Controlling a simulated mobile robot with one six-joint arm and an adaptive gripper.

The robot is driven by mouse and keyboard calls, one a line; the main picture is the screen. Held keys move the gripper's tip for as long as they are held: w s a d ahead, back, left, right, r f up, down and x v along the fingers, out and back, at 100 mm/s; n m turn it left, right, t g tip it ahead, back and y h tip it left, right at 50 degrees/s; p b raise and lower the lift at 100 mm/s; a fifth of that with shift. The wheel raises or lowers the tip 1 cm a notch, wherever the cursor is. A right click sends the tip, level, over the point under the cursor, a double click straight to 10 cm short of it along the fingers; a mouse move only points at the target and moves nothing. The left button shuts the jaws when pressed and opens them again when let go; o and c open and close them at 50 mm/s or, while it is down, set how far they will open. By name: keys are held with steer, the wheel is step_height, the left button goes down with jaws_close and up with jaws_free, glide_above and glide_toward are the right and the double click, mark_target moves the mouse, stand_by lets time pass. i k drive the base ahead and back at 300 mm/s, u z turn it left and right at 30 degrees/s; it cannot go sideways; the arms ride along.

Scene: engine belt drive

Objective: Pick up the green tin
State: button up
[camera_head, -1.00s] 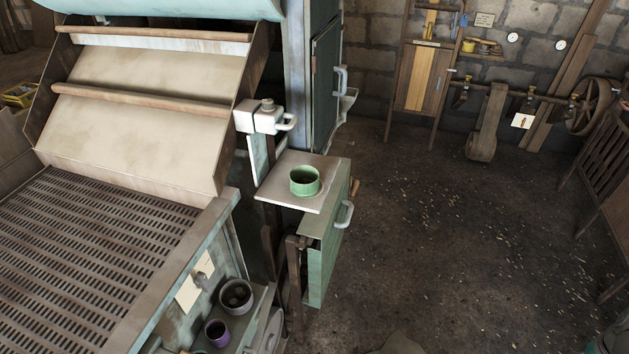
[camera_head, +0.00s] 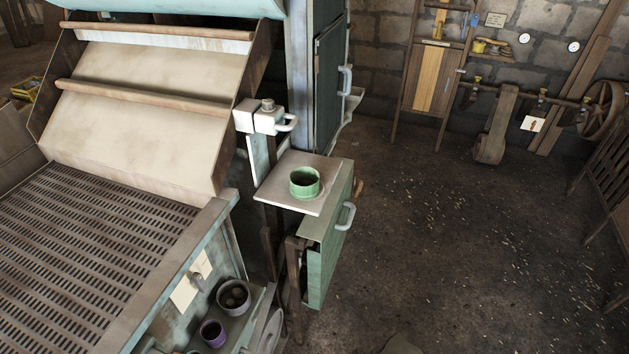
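The green tin (camera_head: 305,187) stands upright on a small pale square shelf (camera_head: 277,199) near the middle of the view. It is round and open at the top, with a dark inside. Bare shelf surface shows around it. My gripper is not in view, and nothing touches the tin except the shelf under it.
A slotted deck (camera_head: 85,260) and a sloped pale board (camera_head: 150,110) fill the left. A purple cup (camera_head: 213,334) and a grey pot (camera_head: 234,297) stand on a low ledge. A green door with a handle (camera_head: 347,215) hangs below the shelf. Open floor (camera_head: 440,240) lies to the right.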

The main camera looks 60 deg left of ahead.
mark_target(304, 181)
steer(key=z, duration=0.05)
steer(key=i, duration=2.05)
steer(key=u, duration=2.55)
